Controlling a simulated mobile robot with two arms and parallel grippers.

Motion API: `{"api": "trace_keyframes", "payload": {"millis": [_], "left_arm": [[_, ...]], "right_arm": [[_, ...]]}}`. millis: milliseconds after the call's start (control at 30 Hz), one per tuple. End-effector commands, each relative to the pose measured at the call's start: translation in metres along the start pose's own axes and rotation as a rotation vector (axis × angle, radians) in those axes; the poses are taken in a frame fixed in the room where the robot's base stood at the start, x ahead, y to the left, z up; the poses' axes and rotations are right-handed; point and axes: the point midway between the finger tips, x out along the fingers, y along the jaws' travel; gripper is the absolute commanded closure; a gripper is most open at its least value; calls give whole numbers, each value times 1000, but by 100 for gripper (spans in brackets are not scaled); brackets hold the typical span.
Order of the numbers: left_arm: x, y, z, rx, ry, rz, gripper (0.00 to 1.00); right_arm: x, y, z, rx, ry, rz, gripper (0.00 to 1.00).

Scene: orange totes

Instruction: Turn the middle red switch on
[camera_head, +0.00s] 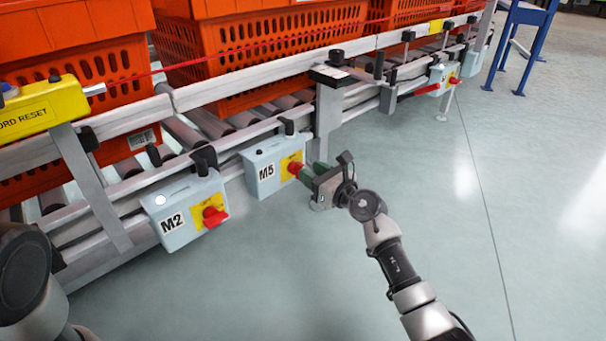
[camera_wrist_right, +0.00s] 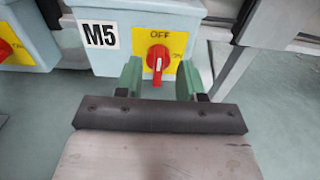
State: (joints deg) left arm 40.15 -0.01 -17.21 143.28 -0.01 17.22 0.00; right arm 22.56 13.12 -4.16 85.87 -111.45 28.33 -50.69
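The middle red switch (camera_head: 296,168) is on a yellow plate on the grey-blue M5 box (camera_head: 264,178), between the M2 box and a farther box. In the right wrist view the red knob (camera_wrist_right: 158,59) stands vertical under the word OFF; the word at its right is partly hidden. My right gripper (camera_head: 309,172) is right in front of the knob. In the wrist view its green fingers (camera_wrist_right: 160,78) are open, one on each side of the knob, with gaps visible. Contact is not visible. My left gripper is out of view; only part of that arm shows at lower left.
The M2 box (camera_head: 187,212) with its own red switch (camera_head: 214,216) is at left. Another box (camera_head: 441,76) with a red switch is farther right. Orange totes (camera_head: 262,40) stand on the roller conveyor behind. A support post (camera_head: 328,122) is close to my right gripper.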

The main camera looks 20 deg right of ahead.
Motion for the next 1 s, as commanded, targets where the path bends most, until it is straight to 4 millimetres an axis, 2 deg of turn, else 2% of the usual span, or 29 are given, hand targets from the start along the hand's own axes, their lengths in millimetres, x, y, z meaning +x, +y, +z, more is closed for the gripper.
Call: {"api": "trace_keyframes", "payload": {"millis": [33, 200, 567, 667, 833, 1000], "left_arm": [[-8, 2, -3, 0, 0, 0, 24], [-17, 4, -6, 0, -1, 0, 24], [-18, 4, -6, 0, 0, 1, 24], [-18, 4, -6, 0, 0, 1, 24], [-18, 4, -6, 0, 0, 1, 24], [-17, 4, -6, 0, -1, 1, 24]], "right_arm": [[9, 1, -3, 1, -3, 1, 62], [28, 0, -2, 1, -1, 2, 62], [33, 1, 0, 1, 1, 1, 62], [33, 1, 0, 1, 1, 1, 74], [33, 0, 0, 1, 1, 1, 100], [33, 0, 0, 3, 1, 1, 100]]}}
